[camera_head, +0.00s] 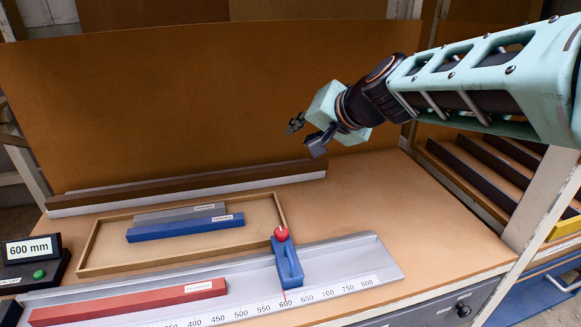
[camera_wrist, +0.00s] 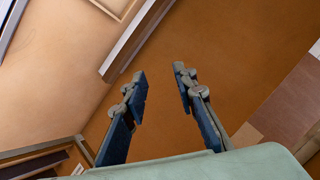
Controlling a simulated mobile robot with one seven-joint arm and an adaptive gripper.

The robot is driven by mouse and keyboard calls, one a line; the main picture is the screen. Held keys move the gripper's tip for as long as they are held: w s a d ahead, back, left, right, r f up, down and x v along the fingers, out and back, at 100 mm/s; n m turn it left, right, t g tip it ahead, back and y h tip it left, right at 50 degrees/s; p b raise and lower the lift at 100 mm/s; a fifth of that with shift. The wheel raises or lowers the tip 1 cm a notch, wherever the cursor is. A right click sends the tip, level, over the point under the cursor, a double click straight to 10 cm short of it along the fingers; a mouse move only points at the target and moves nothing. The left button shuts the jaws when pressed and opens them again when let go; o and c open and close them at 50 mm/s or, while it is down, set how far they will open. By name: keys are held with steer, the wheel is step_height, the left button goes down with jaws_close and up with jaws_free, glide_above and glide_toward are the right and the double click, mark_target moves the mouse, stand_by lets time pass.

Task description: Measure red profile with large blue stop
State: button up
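The red profile (camera_head: 140,303) lies along the grey measuring rail (camera_head: 362,255) at the front left, with a white label near its right end. A blue stop (camera_head: 288,262) with a red knob (camera_head: 281,234) sits on the rail near the 600 mark. A clear gap separates it from the profile's right end. My gripper (camera_head: 306,133) is raised above the back of the table, away from both. In the wrist view my gripper (camera_wrist: 159,82) has its fingers spread, with nothing between them.
A shallow wooden tray (camera_head: 97,252) holds a labelled blue bar (camera_head: 185,228) and a grey bar (camera_head: 180,213). A display (camera_head: 32,249) at left reads 600 mm, above a green button (camera_head: 39,274). A dark brown profile (camera_head: 190,182) lies along the back. The table's right side is clear.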

steer(key=w+a+m+t, duration=0.1)
steer(key=w, duration=0.5)
steer(key=n+g+h+p, duration=0.35)
steer(key=n+g, duration=0.35)
steer(key=g, duration=0.4)
glide_toward(290, 255)
steer(key=shift+y, duration=0.35)
steer(key=f, duration=0.7)
steer(key=shift+s+a+f, duration=0.1)
steer(key=shift+a+f, duration=0.3)
steer(key=shift+c, duration=0.4)
jaws_close()
